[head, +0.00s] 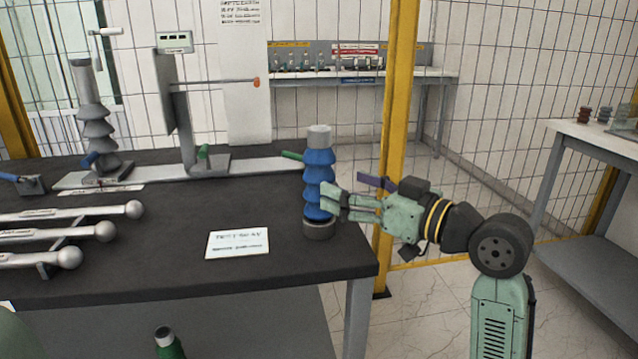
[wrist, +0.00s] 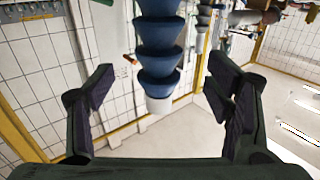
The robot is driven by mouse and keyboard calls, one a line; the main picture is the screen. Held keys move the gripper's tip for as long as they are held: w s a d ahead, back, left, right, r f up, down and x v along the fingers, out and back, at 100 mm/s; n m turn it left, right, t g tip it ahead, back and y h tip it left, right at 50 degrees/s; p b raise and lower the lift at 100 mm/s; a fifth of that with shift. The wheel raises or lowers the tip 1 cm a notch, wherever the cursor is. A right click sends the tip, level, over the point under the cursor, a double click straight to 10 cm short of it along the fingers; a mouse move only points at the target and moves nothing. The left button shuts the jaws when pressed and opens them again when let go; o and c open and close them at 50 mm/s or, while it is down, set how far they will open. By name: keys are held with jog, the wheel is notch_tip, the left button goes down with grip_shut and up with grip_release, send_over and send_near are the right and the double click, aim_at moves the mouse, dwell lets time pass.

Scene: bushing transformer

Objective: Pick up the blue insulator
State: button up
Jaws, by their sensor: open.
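The blue insulator (head: 318,172) stands upright near the right end of the black table, with a grey cap on top and a dark round base (head: 319,229) under it. It also shows in the wrist view (wrist: 159,50), upside down in that picture, in the gap between the fingers. My gripper (head: 328,202) comes from the right at the insulator's lower half, and its fingertips overlap the insulator in the head view. In the wrist view (wrist: 160,95) the fingers are wide apart, with space on both sides of the insulator. I see no finger contact there.
A white card (head: 238,243) lies on the black table (head: 180,262) in front of the insulator. Silver rods with ball ends (head: 104,231) lie at left. A grey insulator stand (head: 97,125) is at the back left. A yellow post (head: 398,100) rises behind my gripper.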

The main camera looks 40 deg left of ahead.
aim_at(332, 179)
jog(key=a+p, duration=0.1)
jog(key=a, duration=0.5)
jog(key=shift+w+a+r+p, duration=0.1)
jog(key=shift+w+a+p, duration=0.15)
jog(key=shift+p, duration=0.15)
jog(key=shift+a, duration=0.4)
jog(key=shift+c, duration=0.5)
jog(key=shift+d, duration=0.1)
jog(key=c, duration=1.6)
